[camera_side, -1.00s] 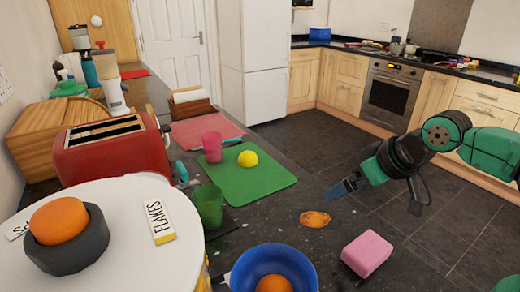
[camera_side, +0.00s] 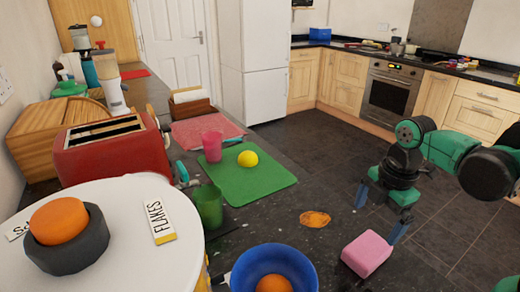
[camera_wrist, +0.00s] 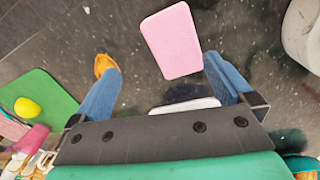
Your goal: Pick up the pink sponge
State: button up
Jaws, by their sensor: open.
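The pink sponge (camera_side: 367,253) lies on the dark speckled counter near the bottom right of the side view. In the wrist view the sponge (camera_wrist: 171,40) lies ahead of the fingers, nearer the right one, with clear counter around it. My gripper (camera_side: 377,220) is open and empty, with its blue fingers spread and pointing down, above and behind the sponge in the side view. In the wrist view the gripper (camera_wrist: 160,85) shows a finger at each side and nothing between them touching the sponge.
An orange-brown object (camera_side: 315,219) lies left of the sponge. A blue bowl (camera_side: 246,270) with an orange fruit (camera_side: 274,285) stands further left. A green board (camera_side: 265,187) holds a yellow ball (camera_side: 247,158).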

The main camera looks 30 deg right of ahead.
aim_at(373, 244)
jog(key=n, duration=0.1)
jog(key=s+f+n+g, duration=0.1)
jog(key=shift+d+n, duration=0.2)
jog(key=shift+n, duration=0.1)
jog(key=shift+f, duration=2.65)
jog(key=shift+c, duration=0.2)
jog(key=c, duration=1.1)
